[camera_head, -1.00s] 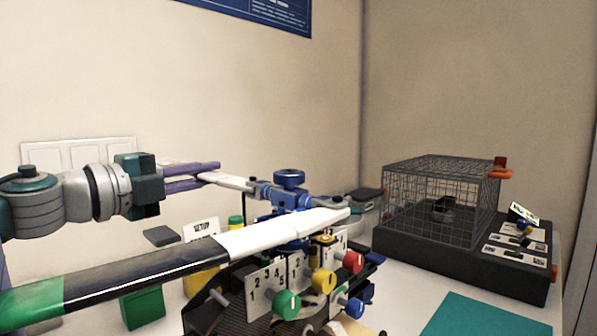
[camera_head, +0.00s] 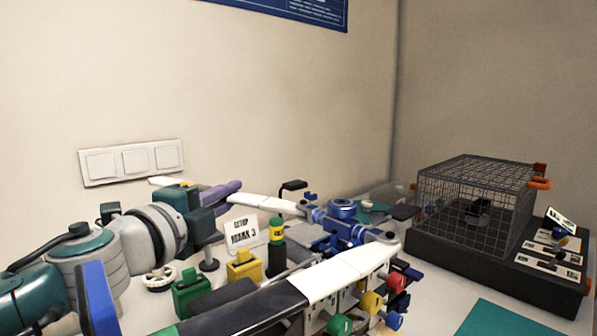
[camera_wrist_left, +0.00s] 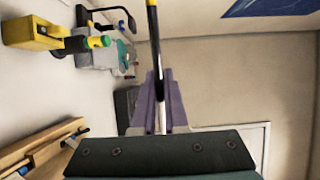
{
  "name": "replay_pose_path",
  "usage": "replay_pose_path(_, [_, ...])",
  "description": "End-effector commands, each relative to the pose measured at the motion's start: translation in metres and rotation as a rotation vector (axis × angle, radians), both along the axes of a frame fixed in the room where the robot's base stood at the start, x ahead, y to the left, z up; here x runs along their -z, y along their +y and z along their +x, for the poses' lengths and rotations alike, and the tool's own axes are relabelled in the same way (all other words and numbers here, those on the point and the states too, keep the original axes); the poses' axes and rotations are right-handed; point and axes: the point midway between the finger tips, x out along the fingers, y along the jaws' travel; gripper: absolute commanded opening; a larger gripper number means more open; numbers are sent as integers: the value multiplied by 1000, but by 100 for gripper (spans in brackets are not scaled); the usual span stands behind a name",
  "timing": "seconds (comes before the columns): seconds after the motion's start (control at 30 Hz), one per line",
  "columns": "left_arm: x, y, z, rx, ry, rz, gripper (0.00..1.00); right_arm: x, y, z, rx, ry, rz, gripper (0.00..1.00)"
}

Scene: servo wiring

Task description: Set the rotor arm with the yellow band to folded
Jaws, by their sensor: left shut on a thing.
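My left gripper (camera_head: 226,190) has purple fingers shut around a slim rotor arm; in the left wrist view its fingers (camera_wrist_left: 161,95) pinch the rod (camera_wrist_left: 154,45). A yellow band (camera_wrist_left: 152,3) shows on the rod at the top edge there. In the head view, this arm's white part (camera_head: 262,203) runs from the blue hub (camera_head: 342,209) to the fingers. A second rotor arm (camera_head: 340,278), white then black, stretches across the foreground to the lower left. Whether the yellow-banded arm is folded is not clear. My right gripper is not in view.
Green (camera_head: 190,291) and yellow (camera_head: 244,268) blocks and a setup card (camera_head: 242,235) stand left of the hub. Coloured knobs (camera_head: 371,302) sit below it. A wire cage (camera_head: 475,205) stands at the right, behind a teal mat (camera_head: 505,322).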

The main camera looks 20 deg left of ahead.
Motion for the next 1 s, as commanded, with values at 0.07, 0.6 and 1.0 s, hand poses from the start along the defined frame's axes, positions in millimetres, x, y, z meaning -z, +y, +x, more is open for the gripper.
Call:
replay_pose_path(0.07, [-1, 1, -2, -16, 0, -1, 0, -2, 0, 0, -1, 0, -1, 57])
replay_pose_path(0.6, [0, 1, -2, -16, -1, 1, 41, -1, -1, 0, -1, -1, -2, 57])
replay_pose_path(1.0, [0, 2, -14, -15, 1, 1, 41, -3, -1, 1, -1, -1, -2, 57])
